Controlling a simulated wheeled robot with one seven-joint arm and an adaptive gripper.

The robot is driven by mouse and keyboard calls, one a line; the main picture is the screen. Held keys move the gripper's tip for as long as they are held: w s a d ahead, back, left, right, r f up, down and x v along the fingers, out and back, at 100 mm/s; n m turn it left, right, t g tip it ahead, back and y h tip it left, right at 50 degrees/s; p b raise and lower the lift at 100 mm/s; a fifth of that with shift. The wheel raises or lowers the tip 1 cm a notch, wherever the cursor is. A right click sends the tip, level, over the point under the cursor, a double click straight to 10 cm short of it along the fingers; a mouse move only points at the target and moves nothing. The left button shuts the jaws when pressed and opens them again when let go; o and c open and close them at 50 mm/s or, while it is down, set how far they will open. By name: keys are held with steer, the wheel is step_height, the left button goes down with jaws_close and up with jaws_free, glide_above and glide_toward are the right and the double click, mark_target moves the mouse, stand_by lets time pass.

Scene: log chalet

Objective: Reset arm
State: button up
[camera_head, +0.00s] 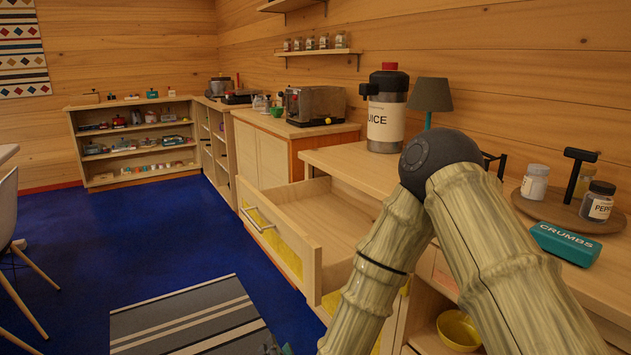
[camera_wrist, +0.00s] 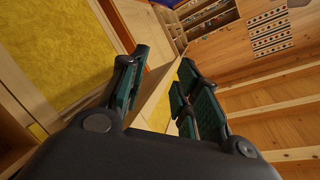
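My arm, with bamboo-patterned links, rises bent in the right half of the head view. My gripper (camera_wrist: 163,72) shows in the wrist view with its two dark green padded fingers spread apart. It looks open, and I see nothing held in it. A light wooden edge shows in the gap between the fingers, with a yellow panel (camera_wrist: 55,50) to the left; I cannot tell whether the fingers touch the wood. In the head view the gripper is mostly out of sight. An open drawer (camera_head: 283,238) with a yellow front stands just left of my arm.
The counter holds a juice jar (camera_head: 385,120), a lamp (camera_head: 431,96), a teal crumbs box (camera_head: 565,243) and a round tray (camera_head: 560,211) with shakers. A yellow bowl (camera_head: 458,328) sits below. Blue floor (camera_head: 140,235) lies open at left, with a striped rug (camera_head: 190,318).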

steer(key=s+d+f+n+g+h, duration=0.1)
steer(key=s+d+f+g, duration=0.3)
steer(key=f, duration=0.3)
steer(key=s+d+f+n+g, duration=0.1)
steer(key=s+d+f, duration=0.4)
steer(key=d+f, duration=0.2)
steer(key=s+d+f+n+g+h, duration=0.1)
steer(key=s+d+f+g, duration=0.3)
steer(key=f, duration=0.4)
steer(key=s+d+f+n+g+h, duration=0.1)
steer(key=s+d+f+g, duration=0.2)
steer(key=s+d, duration=0.6)
steer(key=s+d+f+n+g+h, duration=0.1)
steer(key=s+d+f+g+h, duration=0.2)
steer(key=s+d, duration=0.65)
step_height(320, 180, up, 25)
steer(key=s+a+y+p, duration=0.1)
steer(key=a+p, duration=0.1)
steer(key=p, duration=2.4)
